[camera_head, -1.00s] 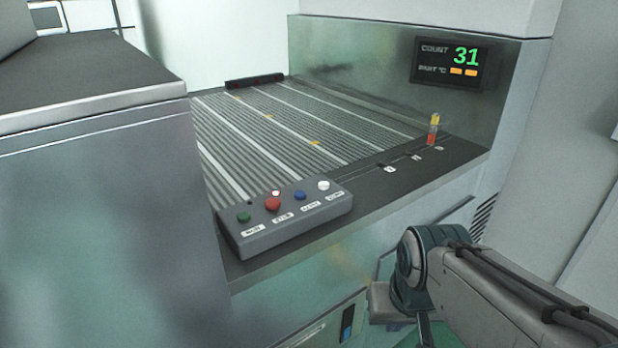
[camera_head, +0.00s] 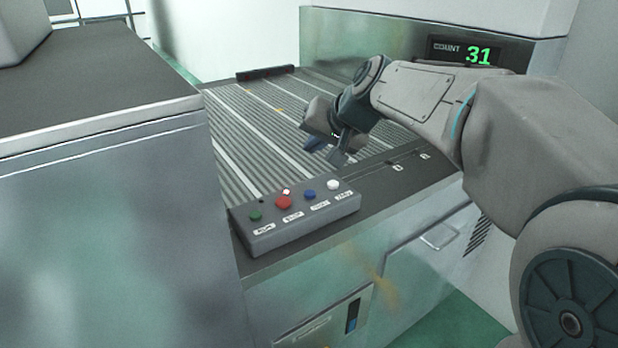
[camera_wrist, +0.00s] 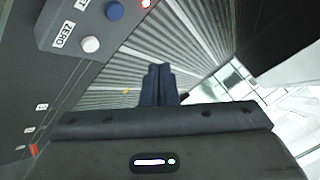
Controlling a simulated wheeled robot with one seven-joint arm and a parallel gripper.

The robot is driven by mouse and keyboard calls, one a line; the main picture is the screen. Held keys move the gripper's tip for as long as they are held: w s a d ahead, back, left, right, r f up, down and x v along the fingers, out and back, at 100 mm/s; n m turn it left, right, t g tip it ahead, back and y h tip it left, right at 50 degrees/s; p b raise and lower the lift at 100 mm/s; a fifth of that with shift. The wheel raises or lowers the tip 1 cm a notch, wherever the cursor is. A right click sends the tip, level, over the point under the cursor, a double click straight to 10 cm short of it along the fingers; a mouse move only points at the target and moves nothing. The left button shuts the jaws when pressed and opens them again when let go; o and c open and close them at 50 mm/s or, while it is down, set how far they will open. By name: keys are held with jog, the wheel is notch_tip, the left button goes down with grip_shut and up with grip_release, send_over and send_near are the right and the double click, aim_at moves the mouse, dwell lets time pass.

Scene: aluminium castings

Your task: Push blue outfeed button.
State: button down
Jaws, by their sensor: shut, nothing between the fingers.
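The blue button (camera_head: 309,195) sits on a grey control box, between the red button (camera_head: 284,202) and the white button (camera_head: 333,184). It also shows at the top of the wrist view (camera_wrist: 114,10), near the white button marked ZERO (camera_wrist: 91,44). My gripper (camera_head: 326,150) is above the ribbed conveyor, behind and above the control box and apart from it. In the wrist view its two dark fingers (camera_wrist: 159,72) are together with nothing between them, over the ribbed surface, lower right of the blue button.
The control box (camera_head: 290,237) stands at the conveyor's front edge, with a green button (camera_head: 255,216) at its left. A tall metal cabinet (camera_head: 100,220) stands at the left. The ribbed conveyor (camera_head: 240,125) is bare.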

jog(key=shift+w+a+r, duration=0.1)
jog(key=shift+w+r, duration=0.05)
jog(key=shift+r, duration=0.1)
jog(key=b, duration=0.5)
send_over(313, 195)
notch_tip(313, 195, down, 7)
jog(key=shift+f, duration=0.2)
jog(key=shift+f+b, duration=0.75)
jog(key=shift+b, duration=0.15)
jog(key=shift+f, duration=0.15)
dwell(1.0)
jog(key=shift+f+b, duration=0.25)
jog(key=shift+b, duration=0.25)
